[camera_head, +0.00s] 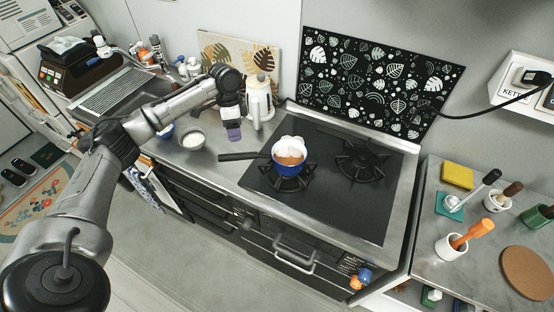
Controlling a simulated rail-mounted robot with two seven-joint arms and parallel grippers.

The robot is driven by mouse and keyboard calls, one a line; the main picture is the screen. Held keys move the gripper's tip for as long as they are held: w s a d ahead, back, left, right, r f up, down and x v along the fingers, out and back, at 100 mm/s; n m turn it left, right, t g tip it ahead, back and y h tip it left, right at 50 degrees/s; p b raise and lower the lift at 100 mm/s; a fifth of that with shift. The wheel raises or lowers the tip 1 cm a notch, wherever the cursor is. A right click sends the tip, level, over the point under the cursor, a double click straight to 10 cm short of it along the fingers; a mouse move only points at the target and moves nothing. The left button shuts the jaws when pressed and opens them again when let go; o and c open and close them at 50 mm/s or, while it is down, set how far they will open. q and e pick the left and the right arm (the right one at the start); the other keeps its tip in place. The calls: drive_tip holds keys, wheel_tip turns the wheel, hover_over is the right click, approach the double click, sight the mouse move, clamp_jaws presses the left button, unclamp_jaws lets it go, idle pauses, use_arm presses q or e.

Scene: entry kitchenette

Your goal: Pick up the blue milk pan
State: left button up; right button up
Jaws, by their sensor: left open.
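The blue milk pan (289,161) stands on the left burner of the black hob, with white and brown contents showing inside. Its dark handle (238,157) points left, past the hob's edge and over the steel counter. My left arm reaches in from the left. My left gripper (233,126) points down, open, above the counter and up-left of the pan handle, apart from it. A purple patch shows at its lower end; I cannot tell whether it is a fingertip or a thing behind. My right gripper is out of view.
A white kettle or jug (260,104) stands close right of my left gripper. A metal bowl (192,139) sits on the counter to its left. The right burner (361,161) is empty. A side counter (480,270) holds a mortar, cups and a yellow sponge.

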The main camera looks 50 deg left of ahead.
sight(238, 158)
use_arm(q)
drive_tip(key=f, duration=0.5)
drive_tip(key=s+d+f+p, duration=0.1)
drive_tip(key=f, duration=0.1)
drive_tip(key=shift+d+f, duration=0.1)
drive_tip(key=shift+f, duration=0.05)
drive_tip(key=shift+d+f+p, duration=0.1)
drive_tip(key=shift+f+p, duration=0.25)
drive_tip(key=shift+f, duration=0.1)
drive_tip(key=f, duration=0.2)
drive_tip(key=d+f+p, duration=0.1)
drive_tip(key=shift+s, duration=0.35)
drive_tip(key=shift+f, duration=0.65)
clamp_jaws()
drive_tip(key=shift+r, duration=0.15)
